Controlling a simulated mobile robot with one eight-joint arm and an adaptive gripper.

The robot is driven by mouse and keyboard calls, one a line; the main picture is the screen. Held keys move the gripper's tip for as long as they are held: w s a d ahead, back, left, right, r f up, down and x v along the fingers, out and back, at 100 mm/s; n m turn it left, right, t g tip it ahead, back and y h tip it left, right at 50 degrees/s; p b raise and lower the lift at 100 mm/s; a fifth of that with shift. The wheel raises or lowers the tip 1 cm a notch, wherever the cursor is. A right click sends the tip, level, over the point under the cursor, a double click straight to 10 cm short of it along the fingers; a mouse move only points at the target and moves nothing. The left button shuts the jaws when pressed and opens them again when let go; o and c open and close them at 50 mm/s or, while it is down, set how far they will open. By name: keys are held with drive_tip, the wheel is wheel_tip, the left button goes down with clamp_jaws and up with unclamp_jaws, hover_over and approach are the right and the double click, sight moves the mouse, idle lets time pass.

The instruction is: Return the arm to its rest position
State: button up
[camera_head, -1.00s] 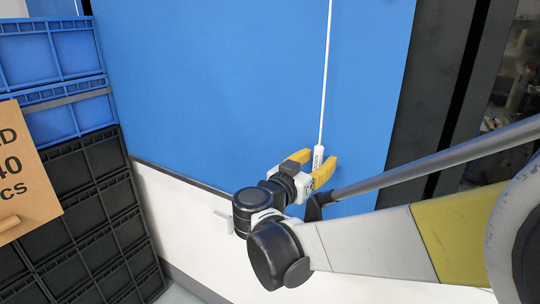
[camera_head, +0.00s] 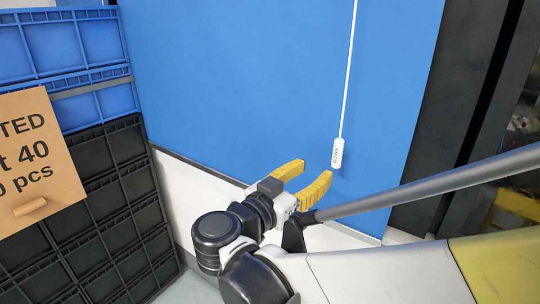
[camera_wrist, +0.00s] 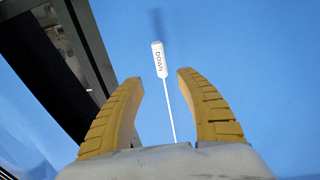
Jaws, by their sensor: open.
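My gripper (camera_head: 307,173) has two yellow fingers and is open and empty in the head view, in front of the lower part of a blue panel (camera_head: 270,80). A white pull handle (camera_head: 338,153) hangs on a thin white cord just beyond and to the right of the fingertips, apart from them. In the wrist view the handle (camera_wrist: 159,58) reads "DOWN" and shows beyond the gap between the spread fingers (camera_wrist: 155,88). Its cord runs down the picture between them.
Blue crates (camera_head: 85,45) and black crates (camera_head: 100,200) are stacked at the left, with a cardboard sign (camera_head: 40,160) before them. A dark upright frame (camera_head: 455,100) stands right of the panel. A white lower wall (camera_head: 190,185) lies under the panel.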

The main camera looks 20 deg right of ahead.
drive_tip(key=s+d+f+n+g+y+b, duration=0.1)
drive_tip(key=s+d+f+n+y+b, duration=0.15)
drive_tip(key=f, duration=0.55)
drive_tip(key=s+d+f+n+g+y+b, duration=0.1)
drive_tip(key=s+f+n+g+y+b, duration=0.15)
drive_tip(key=f, duration=0.45)
drive_tip(key=s+a+f+n+y+b, duration=0.6)
drive_tip(key=a+f+y, duration=0.2)
drive_tip(key=f+y, duration=0.2)
drive_tip(key=shift+s+a+f+n+t, duration=0.15)
drive_tip(key=shift+a+f+n+t, duration=0.25)
drive_tip(key=shift+f, duration=0.3)
drive_tip(key=shift+d, duration=0.1)
